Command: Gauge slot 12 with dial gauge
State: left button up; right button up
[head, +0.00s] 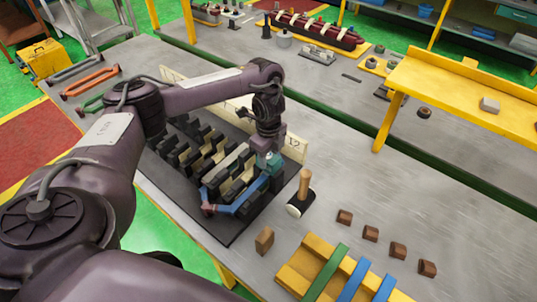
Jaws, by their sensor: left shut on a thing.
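The stator (203,162) is a block of dark and cream toothed rows on a black base plate (222,236). A cream strip behind it carries the number 12 (293,142) at its right end. A blue coil (232,207) lies at the stator's near right end. My left gripper (268,150) points down over that end, beside the number. It is shut on a small teal thing (275,162), which looks like the dial gauge. Its tip is too small to tell whether it touches a slot. My right gripper is out of view.
A mallet (304,186) stands just right of the stator. A wooden block (264,240) and several brown blocks (371,233) lie nearby. A yellow rack (297,271) holds green and blue strips at the front. A yellow stand (440,85) is at right.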

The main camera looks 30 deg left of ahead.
aim_at(269, 157)
pick_arm(q)
jog(key=shift+f, duration=0.15)
dwell(0.7)
jog(key=o, duration=1.1)
jog(key=shift+c, duration=0.2)
jog(key=shift+r+p, duration=0.85)
jog(key=shift+r, duration=3.05)
